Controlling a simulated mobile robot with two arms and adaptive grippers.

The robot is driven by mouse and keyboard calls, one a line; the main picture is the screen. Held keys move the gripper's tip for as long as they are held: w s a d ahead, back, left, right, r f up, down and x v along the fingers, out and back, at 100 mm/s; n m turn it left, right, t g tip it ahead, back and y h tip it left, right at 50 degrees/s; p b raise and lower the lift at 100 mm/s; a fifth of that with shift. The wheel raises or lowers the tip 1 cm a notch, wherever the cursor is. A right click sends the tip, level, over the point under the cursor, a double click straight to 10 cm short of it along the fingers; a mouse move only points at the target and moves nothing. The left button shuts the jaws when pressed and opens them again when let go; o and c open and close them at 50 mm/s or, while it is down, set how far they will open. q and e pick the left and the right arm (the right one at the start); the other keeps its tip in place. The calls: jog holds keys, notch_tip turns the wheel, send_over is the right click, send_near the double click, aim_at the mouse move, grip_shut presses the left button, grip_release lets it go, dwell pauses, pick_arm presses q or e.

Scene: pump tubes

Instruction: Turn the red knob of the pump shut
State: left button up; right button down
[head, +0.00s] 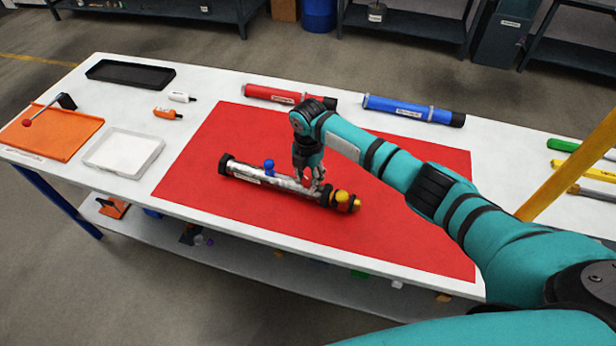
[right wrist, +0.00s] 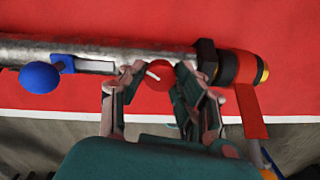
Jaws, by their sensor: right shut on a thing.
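The pump (head: 250,174) is a silver tube with dark end collars, lying on the red mat. It also shows in the right wrist view (right wrist: 200,50). A blue knob (head: 268,166) stands out near its left part and shows at the left of the right wrist view (right wrist: 40,77). The red knob (right wrist: 160,74) sits between the fingertips of my right gripper (right wrist: 160,82), which is shut on it. In the head view my right gripper (head: 311,178) reaches down over the tube and hides the red knob. My left gripper is out of view.
The red mat (head: 420,235) is clear around the pump. A red tube (head: 270,95) and a blue tube (head: 410,109) lie behind it. Left are a white tray (head: 124,153), a black tray (head: 130,72) and an orange board (head: 45,140). A yellow post (head: 570,165) stands right.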

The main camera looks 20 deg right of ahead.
aim_at(308, 180)
jog(key=shift+r, duration=0.1)
dwell(0.3)
jog(key=c, duration=0.9)
grip_release()
jog(key=shift+c, duration=0.2)
notch_tip(308, 180, up, 12)
